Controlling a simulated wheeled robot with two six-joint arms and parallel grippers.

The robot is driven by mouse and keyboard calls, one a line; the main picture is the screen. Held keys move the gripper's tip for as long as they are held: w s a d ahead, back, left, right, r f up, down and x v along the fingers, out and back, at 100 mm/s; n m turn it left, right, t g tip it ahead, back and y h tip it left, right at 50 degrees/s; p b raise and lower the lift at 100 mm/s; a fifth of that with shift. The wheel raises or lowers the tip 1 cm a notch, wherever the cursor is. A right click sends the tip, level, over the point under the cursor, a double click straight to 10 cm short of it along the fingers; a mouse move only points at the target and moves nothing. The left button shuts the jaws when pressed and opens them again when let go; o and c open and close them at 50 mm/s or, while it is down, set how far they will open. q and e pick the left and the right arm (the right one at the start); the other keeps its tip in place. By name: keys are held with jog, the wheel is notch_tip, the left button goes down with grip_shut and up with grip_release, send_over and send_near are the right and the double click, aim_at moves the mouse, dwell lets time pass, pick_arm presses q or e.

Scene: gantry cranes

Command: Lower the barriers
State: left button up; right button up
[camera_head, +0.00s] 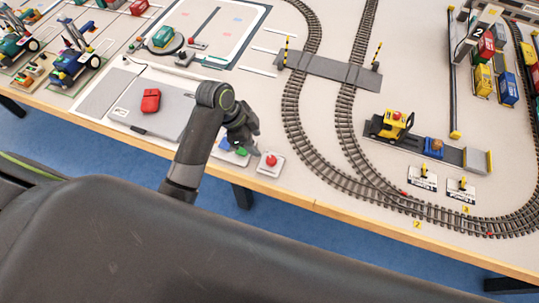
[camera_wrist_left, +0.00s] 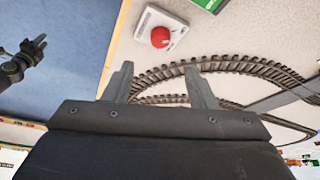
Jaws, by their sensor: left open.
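Two yellow-and-black striped barriers stand upright at the level crossing (camera_head: 330,69), a left one (camera_head: 286,50) and a right one (camera_head: 378,52). A red button (camera_head: 271,161) on a white base sits near the table's front edge; it also shows in the left wrist view (camera_wrist_left: 160,37). My left gripper (camera_head: 252,143) is just left of the button and partly covers a panel with a green button (camera_head: 242,152). In the left wrist view its fingers (camera_wrist_left: 158,85) are apart and empty. My right gripper (camera_wrist_left: 33,50) seems to show over the blue floor, too small to judge its jaws.
Curved rail tracks (camera_head: 293,110) run right of the red button. A yellow vehicle (camera_head: 392,125) stands on a grey strip farther right. A red car (camera_head: 150,100) is on a grey platform at left. Small lever plates (camera_head: 422,178) lie near the front right.

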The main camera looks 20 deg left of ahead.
aim_at(271, 159)
pick_arm(q)
jog(key=x, duration=1)
jog(key=shift+d+f, duration=0.1)
jog(key=shift+f, duration=0.3)
jog(key=c, duration=1)
jog(key=shift+o, duration=0.2)
